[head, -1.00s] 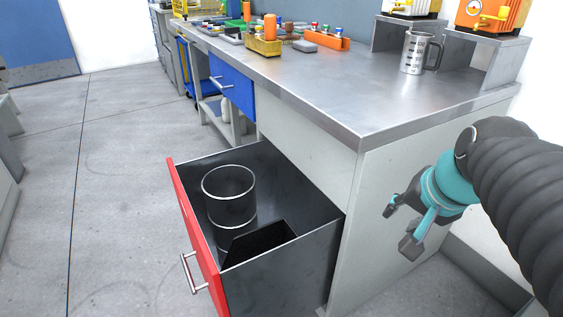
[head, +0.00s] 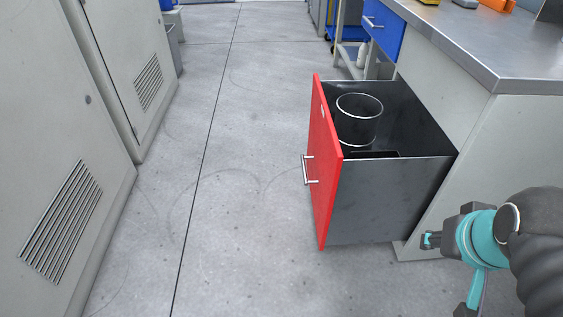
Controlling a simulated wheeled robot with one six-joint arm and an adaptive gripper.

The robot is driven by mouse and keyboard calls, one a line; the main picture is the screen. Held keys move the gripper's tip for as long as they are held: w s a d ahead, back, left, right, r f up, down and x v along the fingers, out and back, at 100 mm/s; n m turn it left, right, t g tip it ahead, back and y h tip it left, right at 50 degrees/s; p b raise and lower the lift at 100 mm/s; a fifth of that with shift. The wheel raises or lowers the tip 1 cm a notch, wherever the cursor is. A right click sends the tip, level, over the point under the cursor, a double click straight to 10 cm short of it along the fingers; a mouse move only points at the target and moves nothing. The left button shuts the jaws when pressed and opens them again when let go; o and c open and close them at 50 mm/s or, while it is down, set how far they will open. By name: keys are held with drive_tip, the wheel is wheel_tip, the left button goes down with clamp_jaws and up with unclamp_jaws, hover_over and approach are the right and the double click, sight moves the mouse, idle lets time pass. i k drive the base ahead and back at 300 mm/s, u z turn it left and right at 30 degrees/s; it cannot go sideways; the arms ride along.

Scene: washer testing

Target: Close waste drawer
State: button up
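The waste drawer (head: 385,198) stands pulled out from the grey bench, with a red front panel (head: 323,160) and a silver bar handle (head: 309,169) facing left. Inside it are a dark round bin (head: 357,127) with a pale rim and a black angular piece partly hidden by the drawer's side wall. My gripper (head: 442,272) is at the lower right, beside the bench end and apart from the drawer. Two spread fingers show, one pointing left and one down, with nothing visible between them.
The steel-topped bench (head: 470,45) runs along the right. A shut blue drawer (head: 383,28) sits farther back. Grey cabinets with vents (head: 62,220) line the left. The concrete floor (head: 225,190) between the cabinets and the red front is clear.

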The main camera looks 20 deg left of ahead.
sight(364, 201)
drive_tip(key=u, duration=0.85)
drive_tip(key=i, duration=0.9)
drive_tip(key=z, duration=0.7)
